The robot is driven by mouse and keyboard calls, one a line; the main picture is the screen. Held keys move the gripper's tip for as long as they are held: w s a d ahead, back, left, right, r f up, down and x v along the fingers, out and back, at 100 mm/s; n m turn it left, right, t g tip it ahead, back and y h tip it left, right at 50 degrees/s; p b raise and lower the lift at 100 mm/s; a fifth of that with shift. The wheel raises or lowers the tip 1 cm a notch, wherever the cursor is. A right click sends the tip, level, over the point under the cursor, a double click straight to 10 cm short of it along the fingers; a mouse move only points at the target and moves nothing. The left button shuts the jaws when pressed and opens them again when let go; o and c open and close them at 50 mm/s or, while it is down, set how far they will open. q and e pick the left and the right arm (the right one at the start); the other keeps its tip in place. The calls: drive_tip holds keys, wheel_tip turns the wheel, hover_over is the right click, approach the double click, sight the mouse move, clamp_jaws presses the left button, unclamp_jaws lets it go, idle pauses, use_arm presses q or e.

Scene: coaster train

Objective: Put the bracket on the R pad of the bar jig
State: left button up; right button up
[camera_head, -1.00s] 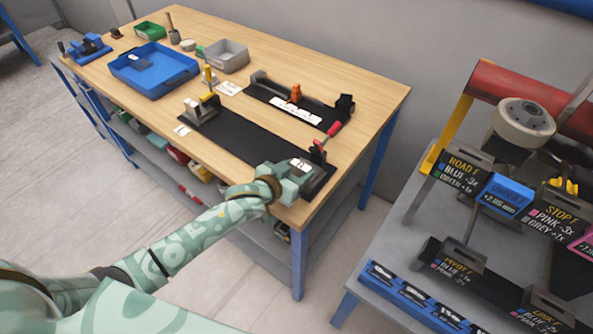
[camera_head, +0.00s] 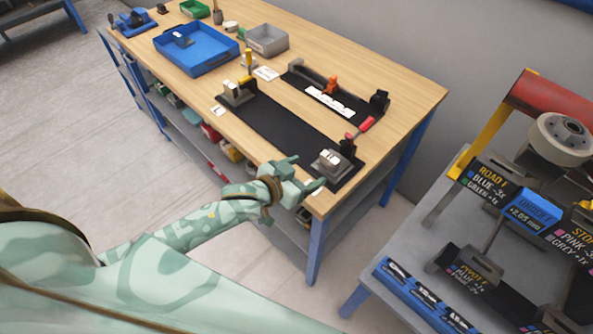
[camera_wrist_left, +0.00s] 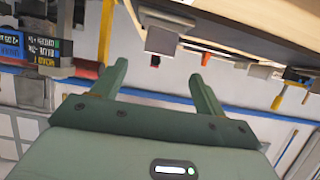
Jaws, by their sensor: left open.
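The bar jig (camera_head: 285,130) is a long black plate near the front edge of the wooden bench. A grey block with a pale top, which looks like the bracket on the R pad (camera_head: 331,160), sits at its right end; I cannot clearly separate bracket from pad. My left gripper (camera_head: 309,172) is open and empty, just in front of that block and apart from it. In the left wrist view the open fingers (camera_wrist_left: 157,72) have nothing between them, and a grey block (camera_wrist_left: 162,40) shows beyond them. My right gripper is not in view.
A red-handled clamp (camera_head: 362,127) stands behind the jig's right end, and a yellow-handled one (camera_head: 247,64) is near its left end. A second black fixture (camera_head: 345,109) lies behind. A blue tray (camera_head: 218,56) holds a small grey part. A grey display stand (camera_head: 425,230) is at right.

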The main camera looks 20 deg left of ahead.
use_arm(q)
drive_tip(key=s+a+f+g+y, duration=0.1)
drive_tip(key=s+a+f+g, duration=0.2)
drive_tip(key=f, duration=0.4)
drive_tip(key=s+a+f+y, duration=0.1)
drive_tip(key=s+a+f, duration=0.1)
drive_tip(key=s+f, duration=0.5)
drive_tip(key=s+a+f+g+y, duration=0.2)
drive_tip(key=s+a+f, duration=0.1)
drive_tip(key=f, duration=0.5)
drive_tip(key=s+f+g, duration=0.2)
drive_tip(key=s+f, duration=0.3)
drive_tip(key=s, duration=0.4)
drive_tip(key=s+f+g, duration=0.2)
drive_tip(key=s+f, duration=0.3)
drive_tip(key=s, duration=0.5)
drive_tip(key=s+f+g, duration=0.2)
drive_tip(key=s+f, duration=0.2)
drive_tip(key=s, duration=0.6)
drive_tip(key=shift+d+f+g+y, duration=0.3)
drive_tip(key=shift+d+f, duration=0.1)
